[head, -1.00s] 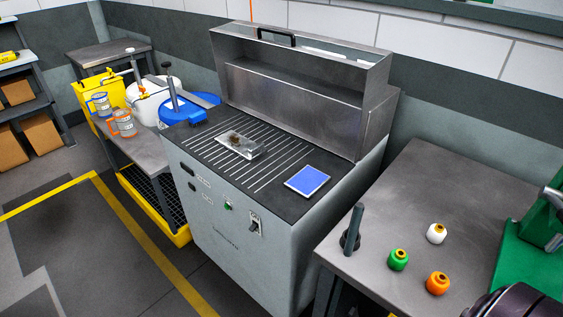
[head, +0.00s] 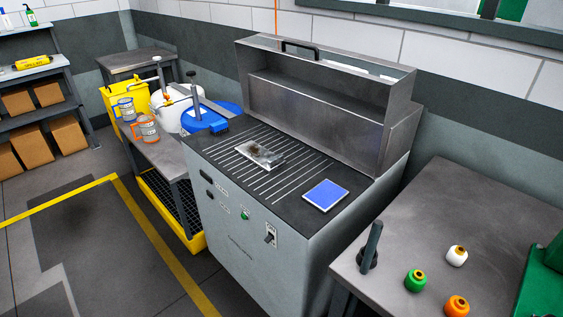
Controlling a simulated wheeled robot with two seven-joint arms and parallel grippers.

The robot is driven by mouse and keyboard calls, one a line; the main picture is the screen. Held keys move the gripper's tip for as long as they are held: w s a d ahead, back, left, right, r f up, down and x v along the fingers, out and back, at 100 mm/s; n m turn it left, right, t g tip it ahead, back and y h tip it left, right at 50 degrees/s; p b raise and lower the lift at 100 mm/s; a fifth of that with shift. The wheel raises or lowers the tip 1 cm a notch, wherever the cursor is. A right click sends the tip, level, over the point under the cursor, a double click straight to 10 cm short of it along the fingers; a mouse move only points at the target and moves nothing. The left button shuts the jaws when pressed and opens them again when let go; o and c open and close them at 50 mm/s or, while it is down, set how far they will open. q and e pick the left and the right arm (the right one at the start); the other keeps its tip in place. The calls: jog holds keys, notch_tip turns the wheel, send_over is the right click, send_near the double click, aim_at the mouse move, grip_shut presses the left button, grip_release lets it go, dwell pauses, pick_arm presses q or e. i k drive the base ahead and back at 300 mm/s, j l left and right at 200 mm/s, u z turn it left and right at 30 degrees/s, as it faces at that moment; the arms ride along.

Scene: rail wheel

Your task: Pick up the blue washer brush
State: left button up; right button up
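The blue washer brush (head: 205,125) has a blue block head and a dark upright handle. It rests at the left back corner of the grey washer cabinet's dark slotted top (head: 225,174), in front of a round blue lid or tub (head: 228,108). Its handle stands up and leans slightly. Neither of my grippers shows in the head view.
A metal part with a brown stain (head: 259,154) and a blue pad (head: 326,195) lie on the washer top. An open metal hood (head: 318,118) stands behind. A side table (head: 460,205) at right holds small coloured knobs. Floor at left is clear.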

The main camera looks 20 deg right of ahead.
aim_at(221, 126)
jog(key=i+j+z, duration=0.1)
jog(key=z, duration=0.65)
jog(key=i+j+z, duration=0.35)
jog(key=j, duration=0.2)
jog(key=i+j+z, duration=0.2)
jog(key=j, duration=0.15)
jog(key=j+z, duration=0.15)
jog(key=j, duration=0.15)
jog(key=i+j+z, duration=0.2)
jog(key=j, duration=0.15)
